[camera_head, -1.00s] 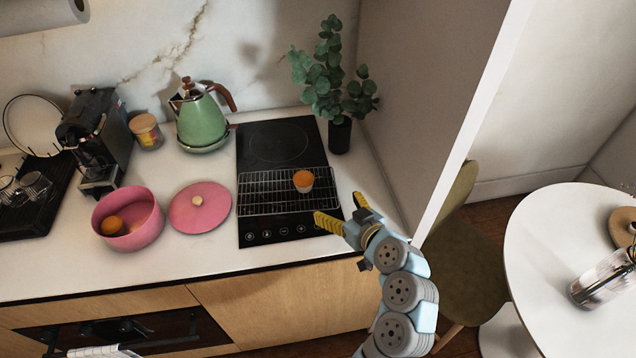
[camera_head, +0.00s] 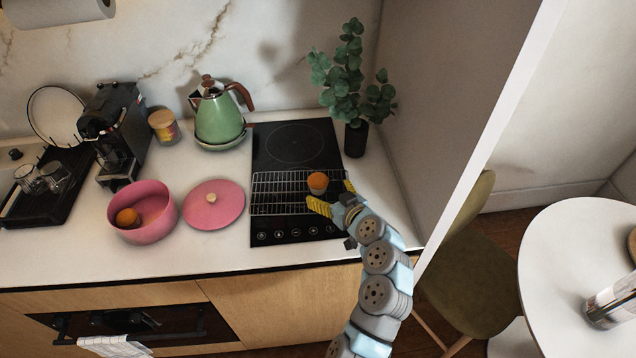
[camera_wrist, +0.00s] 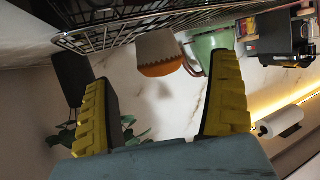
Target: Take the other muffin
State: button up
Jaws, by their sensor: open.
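One muffin (camera_head: 318,183) with an orange top and pale cup stands on the wire rack (camera_head: 272,192) over the black cooktop. It also shows in the wrist view (camera_wrist: 158,52), upside down there, beyond and between the fingers. Another muffin (camera_head: 127,217) sits inside the pink pot (camera_head: 158,226). My gripper (camera_head: 334,196) has yellow fingers, is open and empty, and is at the right of the rack, close to the rack muffin. In the wrist view my gripper (camera_wrist: 165,110) has its fingers wide apart with nothing between them.
The pink lid (camera_head: 214,205) lies between pot and cooktop. A green kettle (camera_head: 219,120) stands behind, and a plant in a black vase (camera_head: 355,138) stands at the back right. A side wall (camera_head: 425,110) bounds the counter at right. The counter front is clear.

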aim_at(322, 185)
jog(key=shift+r+x, duration=0.15)
jog(key=shift+x, duration=1)
jog(key=shift+r+x, duration=0.15)
jog(key=shift+x, duration=2)
jog(key=shift+d, duration=0.1)
jog(key=shift+c, duration=0.4)
jog(key=c, duration=1.3)
